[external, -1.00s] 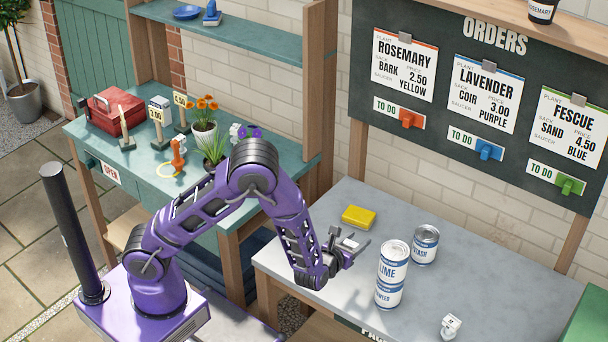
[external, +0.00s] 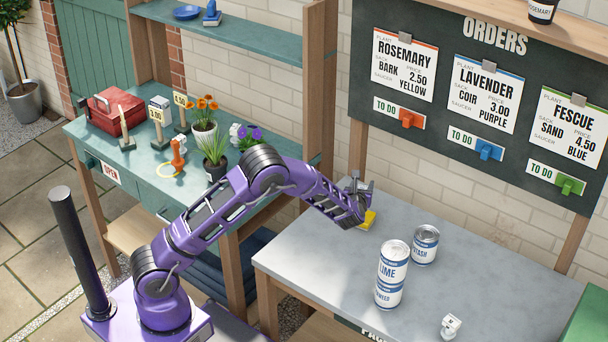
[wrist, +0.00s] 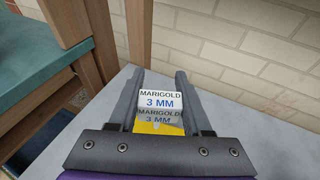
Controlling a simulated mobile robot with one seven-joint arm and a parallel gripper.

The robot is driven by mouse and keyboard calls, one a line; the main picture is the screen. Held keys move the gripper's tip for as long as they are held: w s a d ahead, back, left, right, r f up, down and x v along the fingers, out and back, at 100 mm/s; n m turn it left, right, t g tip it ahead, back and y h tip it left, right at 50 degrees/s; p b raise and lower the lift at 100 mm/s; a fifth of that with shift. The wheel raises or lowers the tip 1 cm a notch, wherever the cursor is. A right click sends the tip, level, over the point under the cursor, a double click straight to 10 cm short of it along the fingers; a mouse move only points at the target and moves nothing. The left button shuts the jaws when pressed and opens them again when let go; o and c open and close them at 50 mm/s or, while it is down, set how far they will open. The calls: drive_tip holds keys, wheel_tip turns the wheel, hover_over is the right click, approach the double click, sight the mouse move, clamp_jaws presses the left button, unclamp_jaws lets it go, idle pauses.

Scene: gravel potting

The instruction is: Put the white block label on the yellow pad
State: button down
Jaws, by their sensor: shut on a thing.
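The white block label (wrist: 160,101), printed "MARIGOLD 3 MM" on two faces, sits between my gripper's fingers in the wrist view. My gripper (external: 361,186) is shut on it, over the back left of the grey table. The yellow pad (external: 370,218) lies on that table, partly hidden by my gripper in the external view. In the wrist view part of the yellow pad (wrist: 146,128) shows below the label. I cannot tell whether the label touches the pad.
Two stacked cans (external: 391,275) and a single can (external: 425,245) stand to the right on the grey table (external: 320,255). A small white block (external: 451,327) lies near its front. A wooden post (external: 320,80) rises left of my gripper. The table's middle is clear.

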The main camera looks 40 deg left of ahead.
drive_tip(key=shift+f, duration=2.3)
drive_tip(key=shift+f+b, duration=0.2)
drive_tip(key=shift+b, duration=0.25)
drive_tip(key=shift+c, duration=1.7)
unclamp_jaws()
drive_tip(key=shift+r, duration=0.1)
drive_tip(key=shift+r, duration=0.15)
drive_tip(key=p+v, duration=0.1)
drive_tip(key=v, duration=1.1)
drive_tip(key=shift+s+a, duration=0.1)
